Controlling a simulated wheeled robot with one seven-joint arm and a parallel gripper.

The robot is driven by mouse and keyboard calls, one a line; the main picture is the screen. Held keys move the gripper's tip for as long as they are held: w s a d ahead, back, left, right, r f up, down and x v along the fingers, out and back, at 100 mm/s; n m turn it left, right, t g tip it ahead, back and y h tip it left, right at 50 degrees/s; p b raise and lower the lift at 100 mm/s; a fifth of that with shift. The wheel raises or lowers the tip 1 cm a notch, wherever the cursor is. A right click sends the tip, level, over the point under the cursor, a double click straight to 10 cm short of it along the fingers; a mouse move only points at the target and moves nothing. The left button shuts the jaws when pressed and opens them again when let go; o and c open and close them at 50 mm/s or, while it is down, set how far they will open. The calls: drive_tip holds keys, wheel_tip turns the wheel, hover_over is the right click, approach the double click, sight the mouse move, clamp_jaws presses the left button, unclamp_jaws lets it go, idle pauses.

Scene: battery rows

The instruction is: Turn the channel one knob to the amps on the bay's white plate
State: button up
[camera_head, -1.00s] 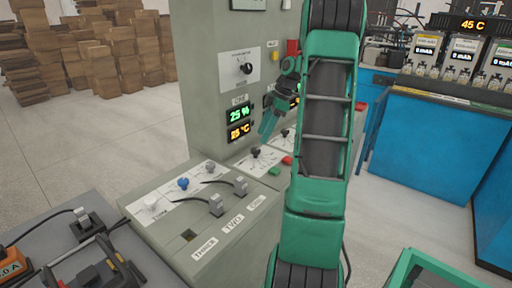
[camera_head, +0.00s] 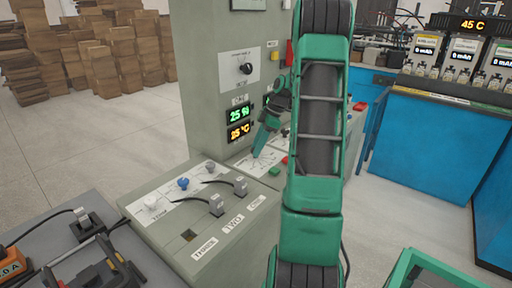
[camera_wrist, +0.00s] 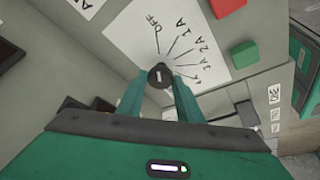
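In the wrist view a dark round knob (camera_wrist: 160,76) stands on a white dial plate (camera_wrist: 187,35) marked OFF and several amp values, with lines fanning out from the knob. A small pale mark shows on the knob's top; its setting cannot be read surely. My gripper (camera_wrist: 159,86) has its two green fingers on either side of the knob, apart; contact cannot be told. In the head view my gripper (camera_head: 257,153) reaches down to the sloped panel (camera_head: 236,166) and hides the knob. Which channel this knob belongs to is not readable.
A red block (camera_wrist: 226,6) and a green block (camera_wrist: 243,53) stand beside the dial plate. The grey cabinet (camera_head: 205,80) with 25 % and 25 °C displays rises behind. A lower console (camera_head: 215,235) has three knobs.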

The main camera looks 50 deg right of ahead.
drive_tip(key=shift+w+d, duration=0.1)
drive_tip(key=shift+d, duration=0.1)
drive_tip(key=shift+a, duration=0.1)
drive_tip(key=shift+r+m+h, duration=0.1)
drive_tip(key=shift+m+h, duration=0.2)
drive_tip(key=shift+m, duration=0.2)
drive_tip(key=m+t, duration=0.1)
drive_tip(key=m, duration=0.1)
drive_tip(key=shift+a+m+h, duration=0.15)
drive_tip(key=shift+m+h, duration=0.25)
drive_tip(key=m+h, duration=0.1)
drive_tip(key=m, duration=0.1)
drive_tip(key=m+h, duration=0.1)
drive_tip(key=m, duration=0.2)
drive_tip(key=shift+a+t, duration=0.2)
drive_tip(key=shift+t, duration=0.1)
drive_tip(key=m, duration=0.2)
drive_tip(key=m+h, duration=0.1)
drive_tip(key=m, duration=0.1)
drive_tip(key=shift+a+m+h, duration=0.15)
drive_tip(key=shift+m+h, duration=0.15)
drive_tip(key=shift+m, duration=0.1)
drive_tip(key=shift+a+m+g+h, duration=0.1)
drive_tip(key=shift+m+g+h, duration=0.2)
drive_tip(key=shift+m, duration=0.7)
drive_tip(key=shift+a+m+g+h, duration=0.15)
drive_tip(key=shift+m+h, duration=0.25)
drive_tip(key=shift+m, duration=0.6)
drive_tip(key=shift+d+m, duration=0.1)
drive_tip(key=shift+m, duration=0.2)
